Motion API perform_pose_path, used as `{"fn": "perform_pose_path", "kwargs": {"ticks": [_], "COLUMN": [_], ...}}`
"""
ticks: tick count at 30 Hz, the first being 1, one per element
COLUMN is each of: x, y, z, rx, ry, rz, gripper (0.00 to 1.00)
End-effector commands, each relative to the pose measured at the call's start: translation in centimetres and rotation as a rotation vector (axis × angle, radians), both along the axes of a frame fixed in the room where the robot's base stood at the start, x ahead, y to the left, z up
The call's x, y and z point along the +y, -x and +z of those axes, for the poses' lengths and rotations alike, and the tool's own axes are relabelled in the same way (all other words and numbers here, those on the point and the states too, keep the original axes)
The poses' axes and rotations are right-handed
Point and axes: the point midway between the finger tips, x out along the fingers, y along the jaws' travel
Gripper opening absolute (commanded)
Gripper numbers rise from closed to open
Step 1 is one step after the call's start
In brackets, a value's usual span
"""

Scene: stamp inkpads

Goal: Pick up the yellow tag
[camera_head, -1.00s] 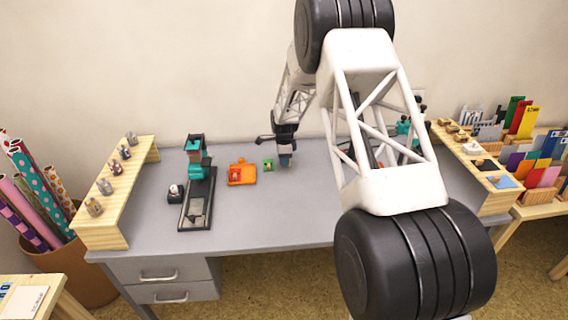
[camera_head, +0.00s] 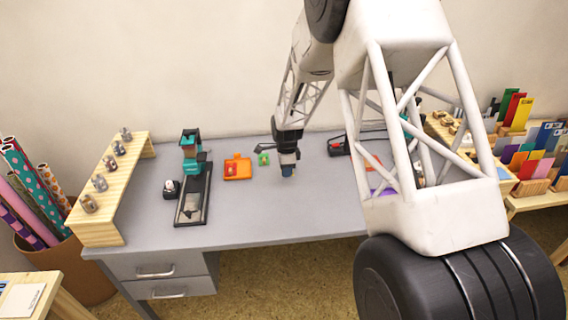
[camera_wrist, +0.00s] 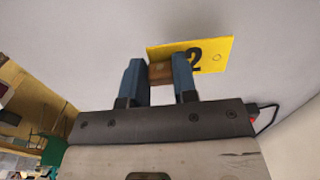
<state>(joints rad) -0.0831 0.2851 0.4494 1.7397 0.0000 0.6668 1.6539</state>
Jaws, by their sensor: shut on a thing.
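The yellow tag (camera_wrist: 205,55) shows in the wrist view as a flat yellow card with a black "2" and a small hole, just beyond my fingertips. A brownish part (camera_wrist: 161,72) at the tag's near edge sits between the two blue fingers of my gripper (camera_wrist: 160,78), which is shut on it. I cannot make out the yellow tag there.
On the grey desk (camera_head: 270,215), an orange inkpad (camera_head: 238,168) and a black-and-teal stamp press (camera_head: 192,190) stand to the left. A wooden rack (camera_head: 112,185) lines the left edge. Colored cards (camera_head: 525,160) stand at the right. The desk front is clear.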

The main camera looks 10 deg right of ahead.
Motion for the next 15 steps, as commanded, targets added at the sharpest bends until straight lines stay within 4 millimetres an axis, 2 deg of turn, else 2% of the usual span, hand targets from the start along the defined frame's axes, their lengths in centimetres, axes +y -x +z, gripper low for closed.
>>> {"fn": "perform_pose_path", "kwargs": {"ticks": [6,15], "x": [-0.2,-0.2], "y": [2.0,2.9], "z": [0.1,0.2], "rx": [0.0,0.001], "ry": [0.0,0.0], "rz": [0.0,0.0], "gripper": [0.13,0.13]}}
